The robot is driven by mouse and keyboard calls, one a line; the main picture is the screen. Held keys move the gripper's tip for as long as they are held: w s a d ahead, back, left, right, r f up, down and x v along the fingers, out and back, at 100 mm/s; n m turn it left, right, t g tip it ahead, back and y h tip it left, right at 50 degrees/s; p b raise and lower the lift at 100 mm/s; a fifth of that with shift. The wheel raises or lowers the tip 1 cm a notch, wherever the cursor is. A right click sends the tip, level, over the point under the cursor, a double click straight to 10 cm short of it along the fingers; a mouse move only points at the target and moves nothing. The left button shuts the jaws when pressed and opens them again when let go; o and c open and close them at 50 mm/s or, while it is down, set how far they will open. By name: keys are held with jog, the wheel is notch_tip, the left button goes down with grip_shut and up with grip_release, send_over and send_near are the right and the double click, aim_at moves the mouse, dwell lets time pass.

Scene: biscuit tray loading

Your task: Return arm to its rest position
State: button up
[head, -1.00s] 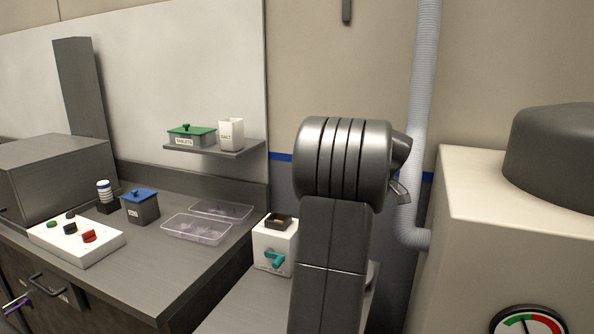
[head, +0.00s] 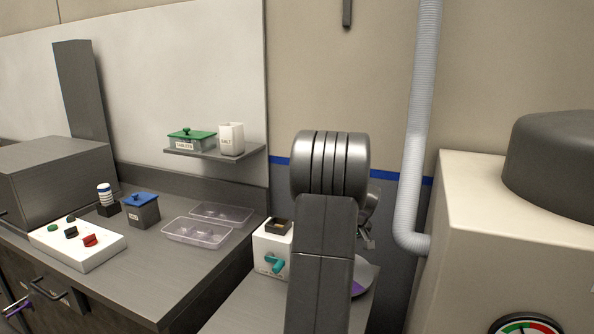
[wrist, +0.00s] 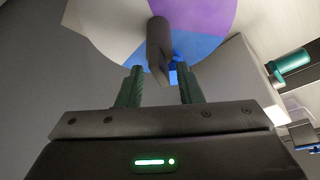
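My arm stands upright in the centre of the head view and hides most of my gripper (head: 368,240), of which a small grey part shows to the right of the arm. In the wrist view my gripper (wrist: 159,86) has its two green fingers apart, with no object visibly held between them. Beyond the fingertips are a grey post (wrist: 159,40) and a round disc (wrist: 205,15) with purple, blue and white sectors. The disc's edge shows beside my arm in the head view (head: 364,275). I cannot tell how far the fingers are from the post.
A white box (head: 264,245) with a turquoise lever stands left of my arm. Clear trays (head: 197,233), a blue-lidded box (head: 141,212) and a white button panel (head: 85,255) are on the left counter. A large pale machine (head: 480,240) stands at the right.

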jog(key=m, duration=0.2)
jog(key=m+h+p, duration=0.1)
jog(key=m, duration=0.1)
jog(key=shift+a+h, duration=0.15)
jog(key=shift+h, duration=0.15)
jog(key=shift+m+h, duration=0.7)
jog(key=shift+m, duration=1)
jog(key=shift+b, duration=0.3)
jog(key=shift+s+a, duration=0.1)
